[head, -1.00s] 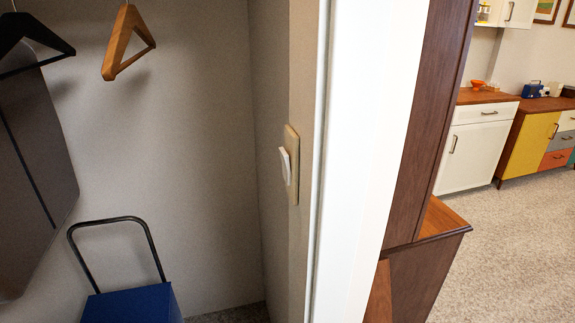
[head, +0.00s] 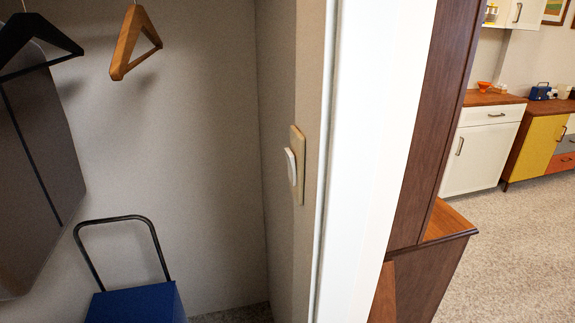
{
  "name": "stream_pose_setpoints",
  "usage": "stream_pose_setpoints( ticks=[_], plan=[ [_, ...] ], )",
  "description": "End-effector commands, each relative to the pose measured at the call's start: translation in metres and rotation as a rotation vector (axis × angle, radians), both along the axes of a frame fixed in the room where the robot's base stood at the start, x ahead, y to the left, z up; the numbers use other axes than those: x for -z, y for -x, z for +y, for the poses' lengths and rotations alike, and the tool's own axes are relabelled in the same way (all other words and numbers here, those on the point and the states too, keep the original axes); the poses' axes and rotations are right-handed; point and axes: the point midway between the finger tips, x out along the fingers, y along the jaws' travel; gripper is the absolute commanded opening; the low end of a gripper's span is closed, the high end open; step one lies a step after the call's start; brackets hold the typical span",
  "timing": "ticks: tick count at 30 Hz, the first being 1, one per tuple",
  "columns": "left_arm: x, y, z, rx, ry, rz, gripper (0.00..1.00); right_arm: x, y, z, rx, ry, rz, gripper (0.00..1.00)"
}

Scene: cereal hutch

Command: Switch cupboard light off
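The cupboard light switch is a white rocker (head: 291,167) on a beige plate (head: 299,165). It sits on the cupboard's inner right side wall, just inside the white door frame. The rocker stands out from the plate and nothing touches it. The cupboard interior is lit enough to see its contents. Neither of my grippers shows in the head view.
The white door frame (head: 377,150) stands right of the switch. A brown wooden cabinet (head: 425,270) stands beyond the frame.

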Motion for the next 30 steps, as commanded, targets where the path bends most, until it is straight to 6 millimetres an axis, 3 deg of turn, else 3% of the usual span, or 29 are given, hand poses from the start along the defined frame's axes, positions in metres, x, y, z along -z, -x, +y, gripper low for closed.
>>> stream_pose_setpoints(
  ticks=[2, 13, 30],
  plan=[
    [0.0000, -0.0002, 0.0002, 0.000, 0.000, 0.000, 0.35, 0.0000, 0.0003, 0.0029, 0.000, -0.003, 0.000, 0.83],
    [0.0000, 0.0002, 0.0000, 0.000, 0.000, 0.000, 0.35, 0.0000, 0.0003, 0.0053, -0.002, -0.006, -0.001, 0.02],
    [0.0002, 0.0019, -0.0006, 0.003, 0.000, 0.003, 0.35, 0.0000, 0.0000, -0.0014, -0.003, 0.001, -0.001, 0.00]
  ],
)
